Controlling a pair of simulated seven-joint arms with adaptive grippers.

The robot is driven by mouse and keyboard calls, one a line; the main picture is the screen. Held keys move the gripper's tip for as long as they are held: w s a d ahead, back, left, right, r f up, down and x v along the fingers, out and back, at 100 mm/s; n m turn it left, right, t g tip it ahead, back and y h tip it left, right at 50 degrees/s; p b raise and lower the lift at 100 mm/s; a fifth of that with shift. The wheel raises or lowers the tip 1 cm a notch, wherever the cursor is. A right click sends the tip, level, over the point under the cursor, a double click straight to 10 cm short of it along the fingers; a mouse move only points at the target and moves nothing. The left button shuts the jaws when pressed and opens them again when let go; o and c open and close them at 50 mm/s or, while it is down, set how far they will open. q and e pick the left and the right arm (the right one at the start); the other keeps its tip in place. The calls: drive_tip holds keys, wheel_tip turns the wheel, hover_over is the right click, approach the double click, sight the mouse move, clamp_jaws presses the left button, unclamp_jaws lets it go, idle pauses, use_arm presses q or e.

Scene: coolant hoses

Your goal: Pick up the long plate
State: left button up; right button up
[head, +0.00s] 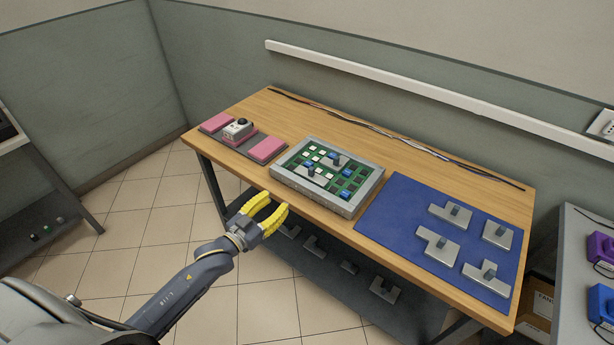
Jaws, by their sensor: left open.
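Several grey plates with dark upright pegs lie on a blue mat (395,215) at the right of the wooden table. I cannot tell for sure which is the long plate. My left gripper (270,216) has yellow fingers, is open and empty, and hangs in front of the table's front edge, left of the mat and apart from all plates. My right gripper is not in view.
A grey-rimmed tray (345,207) with a green board, white and blue blocks and plates stands mid-table. A dark mat with pink pads (267,149) and a small white device (238,129) is at the left. Cables (380,132) run along the back. More plates lie on the lower shelf.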

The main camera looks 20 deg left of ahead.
sight(310, 170)
use_arm(q)
drive_tip(key=shift+n, duration=0.3)
drive_tip(key=x, duration=0.5)
drive_tip(key=r+x, duration=0.1)
drive_tip(key=x, duration=1.1)
drive_tip(key=shift+w+d+r, duration=0.15)
drive_tip(key=shift+d+r, duration=0.15)
drive_tip(key=shift+r, duration=0.05)
clamp_jaws()
